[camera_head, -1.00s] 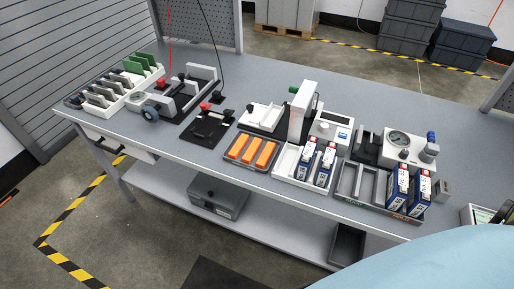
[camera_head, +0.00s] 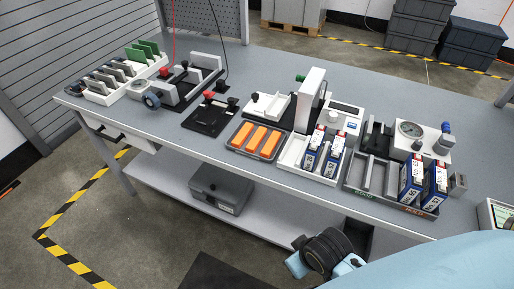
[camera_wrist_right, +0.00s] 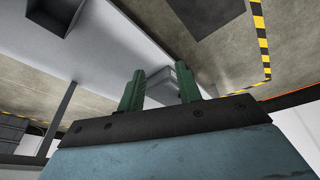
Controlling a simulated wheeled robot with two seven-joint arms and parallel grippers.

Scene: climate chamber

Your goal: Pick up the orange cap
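Three orange caps stand side by side in a dark tray (camera_head: 232,146) near the front edge of the bench: a left one (camera_head: 241,135), a middle one (camera_head: 256,139) and a right one (camera_head: 270,144). My right gripper (camera_wrist_right: 160,88) shows in the right wrist view with its two green fingers apart and nothing held between them. The caps are not in the right wrist view. In the head view a dark and light-blue arm part of mine is below the bench front, and no fingers show. My left gripper is not in view.
Right of the caps, a white tray (camera_head: 292,160) holds blue-and-white boxes. Behind stand a black plate with a red knob (camera_head: 209,95) and a tall white press (camera_head: 311,97). A grey case (camera_head: 221,188) lies on the lower shelf. The back of the bench has free room.

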